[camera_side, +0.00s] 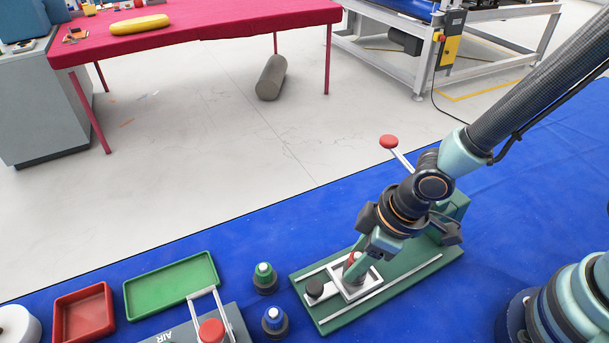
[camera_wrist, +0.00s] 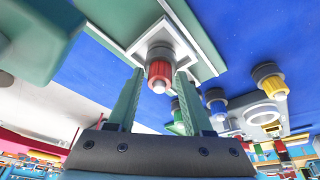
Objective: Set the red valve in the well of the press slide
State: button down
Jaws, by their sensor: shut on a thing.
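The red valve (camera_wrist: 159,73) has a ribbed red cap, a pale tip and a dark grey body. In the wrist view my gripper (camera_wrist: 160,79) has one finger on each side of the red cap and is shut on it. The valve's grey end is at the square well of the white press slide (camera_wrist: 139,47). In the side view my gripper (camera_side: 357,262) points down over the press slide (camera_side: 340,271), with the red valve (camera_side: 350,259) partly hidden by the fingers. I cannot tell whether the valve is fully seated.
The slide lies on a green press base (camera_side: 401,277) with a red-knobbed lever (camera_side: 389,142). Left of it stand a green valve (camera_side: 264,278) and a blue valve (camera_side: 274,321). Further left are a grey fixture (camera_side: 178,336), a green tray (camera_side: 214,261) and a red tray (camera_side: 109,293).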

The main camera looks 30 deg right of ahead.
jog(key=shift+f, duration=0.15)
jog(key=shift+c, duration=1.5)
grip_release()
jog(key=shift+v, duration=0.85)
jog(key=v, duration=1)
jog(key=w+d+r+m+t+h, duration=0.1)
jog(key=d+r+m, duration=0.3)
jog(key=d, duration=0.5)
jog(key=w+d+r+m+t+h, duration=0.1)
jog(key=w+d+r+m, duration=0.3)
jog(key=d, duration=0.6)
jog(key=shift+r+m+t, duration=0.3)
jog(key=shift+r+t, duration=0.1)
jog(key=shift+r, duration=0.25)
jog(key=shift+a, duration=0.1)
